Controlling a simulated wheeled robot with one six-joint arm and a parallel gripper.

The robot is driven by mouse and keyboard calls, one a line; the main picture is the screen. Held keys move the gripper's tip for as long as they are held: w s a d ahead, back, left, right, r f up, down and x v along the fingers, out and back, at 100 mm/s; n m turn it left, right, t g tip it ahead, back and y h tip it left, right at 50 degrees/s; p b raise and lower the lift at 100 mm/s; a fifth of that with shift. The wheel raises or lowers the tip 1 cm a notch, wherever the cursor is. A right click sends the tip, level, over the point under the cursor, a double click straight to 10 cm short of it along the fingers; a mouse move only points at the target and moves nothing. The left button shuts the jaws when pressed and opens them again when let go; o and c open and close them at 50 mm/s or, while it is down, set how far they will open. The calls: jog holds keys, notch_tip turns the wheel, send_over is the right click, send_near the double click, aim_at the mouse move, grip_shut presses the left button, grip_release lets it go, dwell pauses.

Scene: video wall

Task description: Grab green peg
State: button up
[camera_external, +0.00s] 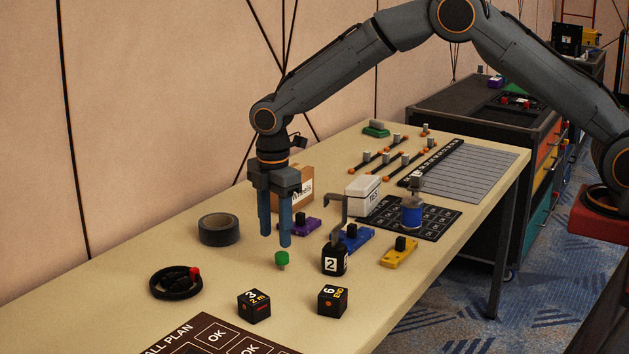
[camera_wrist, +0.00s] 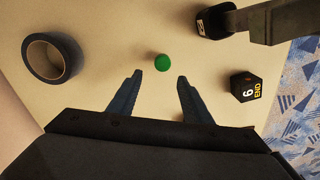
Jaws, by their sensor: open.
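A small green peg (camera_external: 282,258) stands on the beige table, its round green top showing. In the wrist view the green peg (camera_wrist: 162,62) lies ahead of and between my two fingertips, a little beyond them. My gripper (camera_external: 276,240) points down with its blue fingers apart and nothing between them. In the external view the fingertips are just above and left of the peg. The open gripper (camera_wrist: 160,78) also shows in the wrist view, with the peg not between the jaws.
A black weight marked 2 with a hook (camera_external: 334,258) stands close right of the peg. Dark tape roll (camera_external: 218,229), black cable coil (camera_external: 176,281) and black cubes (camera_external: 254,306) (camera_external: 332,301) lie around. A cardboard box (camera_external: 293,186) stands behind my gripper. Table around the peg is bare.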

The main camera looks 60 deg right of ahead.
aim_at(281, 254)
jog(key=f, duration=0.2)
jog(key=f+p, duration=0.1)
jog(key=f, duration=0.1)
jog(key=d+f+p, duration=0.1)
jog(key=f, duration=0.1)
jog(key=shift+s, duration=0.35)
jog(key=shift+f, duration=0.45)
